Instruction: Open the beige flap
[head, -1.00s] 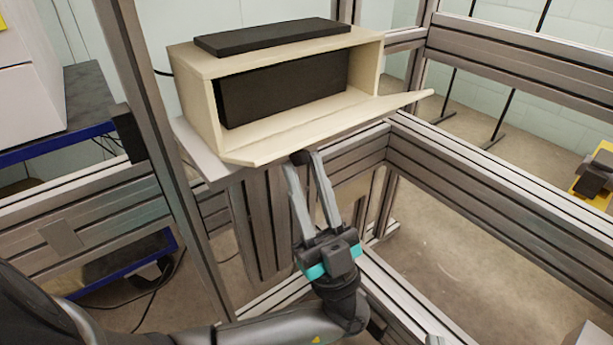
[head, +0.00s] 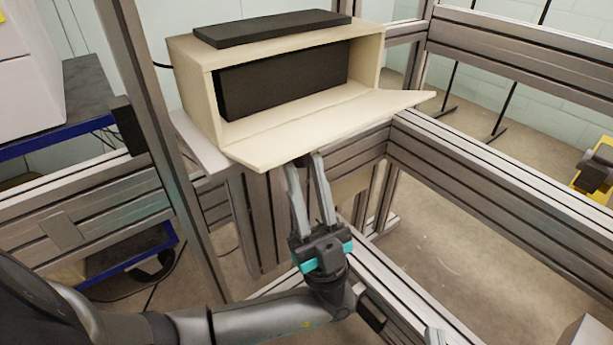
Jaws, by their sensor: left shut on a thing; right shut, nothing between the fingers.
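The beige flap (head: 330,125) is hinged along the lower front edge of a beige box (head: 199,98). It stands open, folded outward, with its inner face showing. My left gripper (head: 306,160) is under the flap's outer edge, its fingers shut on a small dark knob there, mostly hidden by the flap. What seems to be a silver tip of my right gripper (head: 436,336) shows at the bottom edge, apart from the flap; the rest of it is out of view.
A black block (head: 285,82) stands inside the box and a flat black slab (head: 272,29) lies on top. Metal frame beams (head: 500,200) run below and to the right of the box. A metal post (head: 150,130) stands left of it.

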